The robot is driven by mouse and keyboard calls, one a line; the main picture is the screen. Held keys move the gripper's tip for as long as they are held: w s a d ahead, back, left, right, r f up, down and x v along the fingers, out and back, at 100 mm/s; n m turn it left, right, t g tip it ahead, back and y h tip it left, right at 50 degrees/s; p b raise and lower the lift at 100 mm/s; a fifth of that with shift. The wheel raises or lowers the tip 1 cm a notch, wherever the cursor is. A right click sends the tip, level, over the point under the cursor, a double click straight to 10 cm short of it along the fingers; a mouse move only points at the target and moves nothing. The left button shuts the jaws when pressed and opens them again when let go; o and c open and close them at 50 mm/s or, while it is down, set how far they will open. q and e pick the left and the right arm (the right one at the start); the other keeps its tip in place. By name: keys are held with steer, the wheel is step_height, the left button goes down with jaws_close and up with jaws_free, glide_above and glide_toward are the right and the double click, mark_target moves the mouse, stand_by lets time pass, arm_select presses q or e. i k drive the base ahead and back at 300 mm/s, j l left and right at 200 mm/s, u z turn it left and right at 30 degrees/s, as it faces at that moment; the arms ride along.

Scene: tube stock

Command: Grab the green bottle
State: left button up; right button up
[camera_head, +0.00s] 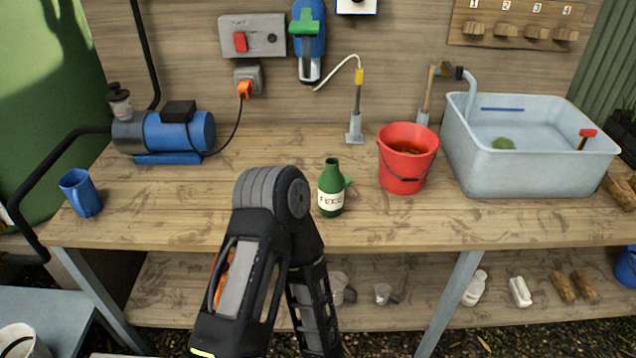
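The green bottle (331,190) stands upright on the wooden workbench (370,230), near the middle of its front half. It has a narrow neck, a pale label with dark lettering and a small green part sticking out on its right side. One of my arms rises from the bottom of the view and bends at a dark joint just left of the bottle, then runs down again in front of the bench. The joint looks close to the bottle; I cannot tell whether they touch. Neither of my grippers shows in this view.
A red bucket (407,172) stands right of the bottle, with a grey basin (540,178) beyond it. A blue pump (180,132) and a blue mug (81,192) are at the left. A lower shelf (400,318) holds small items. Bench surface around the bottle's right front is clear.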

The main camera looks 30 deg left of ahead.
mark_target(331, 182)
steer(key=u, duration=1)
steer(key=k+j+u, duration=0.2)
steer(key=i+j, duration=0.05)
steer(key=i, duration=0.05)
